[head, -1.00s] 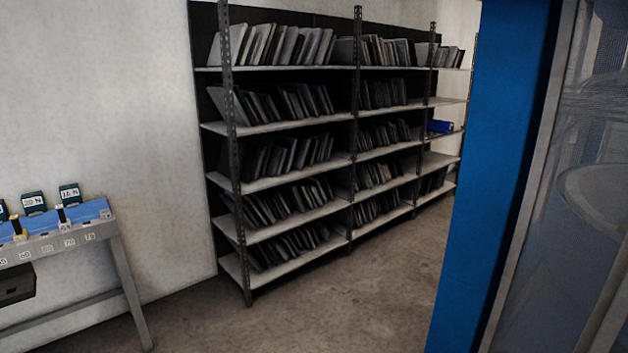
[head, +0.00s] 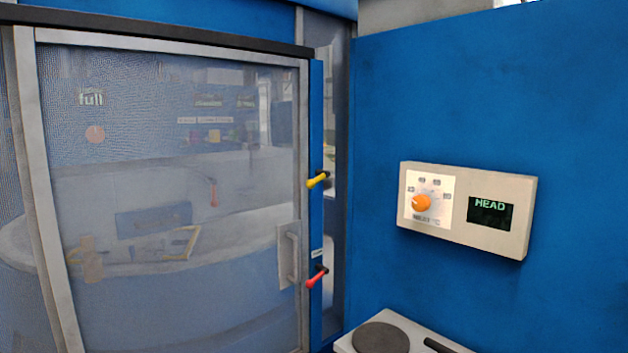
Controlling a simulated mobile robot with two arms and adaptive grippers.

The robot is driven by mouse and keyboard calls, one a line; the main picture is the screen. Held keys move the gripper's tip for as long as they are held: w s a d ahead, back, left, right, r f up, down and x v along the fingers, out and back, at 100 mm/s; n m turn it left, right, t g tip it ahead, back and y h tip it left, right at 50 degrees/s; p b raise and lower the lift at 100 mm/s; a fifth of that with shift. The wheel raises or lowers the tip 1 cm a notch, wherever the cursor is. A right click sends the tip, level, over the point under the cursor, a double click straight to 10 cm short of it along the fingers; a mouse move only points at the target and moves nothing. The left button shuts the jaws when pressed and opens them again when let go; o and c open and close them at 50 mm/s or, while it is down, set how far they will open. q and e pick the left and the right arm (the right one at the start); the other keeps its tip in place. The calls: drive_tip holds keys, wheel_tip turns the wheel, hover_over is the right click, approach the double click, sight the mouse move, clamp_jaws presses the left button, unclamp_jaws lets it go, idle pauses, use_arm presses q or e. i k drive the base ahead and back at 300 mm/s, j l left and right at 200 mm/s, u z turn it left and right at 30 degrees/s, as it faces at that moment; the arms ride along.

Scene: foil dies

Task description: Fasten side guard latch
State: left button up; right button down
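A framed, see-through side guard door (head: 170,140) fills the left half of the head view. Its grey pull handle (head: 288,255) is near its right edge. The door's right frame edge lies alongside a narrow blue post (head: 316,120); I cannot tell whether it is fully shut. On the post are a yellow-tipped lever (head: 318,180) and, lower, a red lever (head: 316,278), both tilted down to the left. A small white label (head: 317,253) sits above the red lever; its text is too small to read. Neither gripper is in view.
A beige control box (head: 467,210) with an orange knob and a display reading "HEAD" is on the blue wall (head: 450,100) at right. Below it is a light unit with a dark round plate (head: 381,338) and a dark handle (head: 445,346). Tools and panels show behind the door.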

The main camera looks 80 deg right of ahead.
sight(310, 183)
drive_tip(key=z, duration=2.75)
